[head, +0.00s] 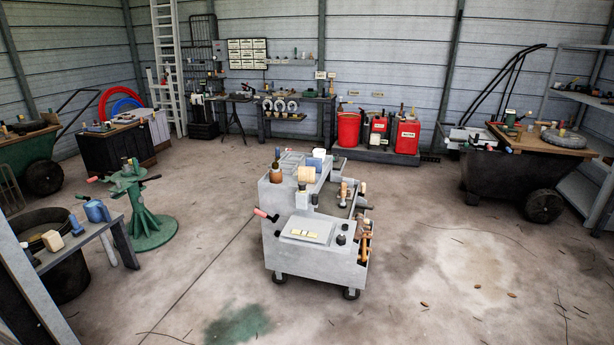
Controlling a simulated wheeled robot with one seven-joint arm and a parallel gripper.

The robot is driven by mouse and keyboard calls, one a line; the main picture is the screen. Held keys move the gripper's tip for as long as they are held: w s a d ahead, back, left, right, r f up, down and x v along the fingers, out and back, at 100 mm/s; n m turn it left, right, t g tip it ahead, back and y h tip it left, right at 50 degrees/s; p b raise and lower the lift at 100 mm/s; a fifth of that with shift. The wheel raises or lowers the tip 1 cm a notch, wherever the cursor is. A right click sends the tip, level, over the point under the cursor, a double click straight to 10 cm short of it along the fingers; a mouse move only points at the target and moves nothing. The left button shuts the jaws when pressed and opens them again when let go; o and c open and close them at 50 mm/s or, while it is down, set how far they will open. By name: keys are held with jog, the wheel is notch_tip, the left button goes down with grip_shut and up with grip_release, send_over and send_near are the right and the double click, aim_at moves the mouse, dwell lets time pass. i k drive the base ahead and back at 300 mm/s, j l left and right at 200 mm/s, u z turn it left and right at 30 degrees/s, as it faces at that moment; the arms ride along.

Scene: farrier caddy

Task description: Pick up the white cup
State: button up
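A small whitish object (302,200) stands on the grey wheeled caddy (317,264) in the middle of the floor, just below a tan block-like piece (306,174). It is too small to tell whether it is a cup. A cream-coloured object (52,240) sits on the bench at the left edge, beside a blue container (96,211); its shape looks blocky. My gripper is not in view.
A green stand (144,222) is left of the caddy. Red containers (406,136) stand behind it on a low platform. A dark cart (490,178) is at the right. The concrete floor at front right is mostly clear, with small scattered debris.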

aim_at(319, 156)
jog(key=i+u, duration=0.2)
jog(key=i, duration=0.45)
jog(key=i+l+u, duration=0.15)
jog(key=i, duration=0.5)
jog(key=i+l+u, duration=0.2)
jog(key=i, duration=0.45)
jog(key=i+u, duration=0.45)
jog(key=i, duration=0.85)
jog(key=i+j+z, duration=0.1)
jog(key=i+z, duration=0.25)
jog(key=i+j+z, duration=0.2)
jog(key=i+z, duration=0.2)
jog(key=i+j+z, duration=0.1)
jog(key=i+z, duration=0.25)
jog(key=i+j+z, duration=0.2)
jog(key=z, duration=0.15)
jog(key=i, duration=0.1)
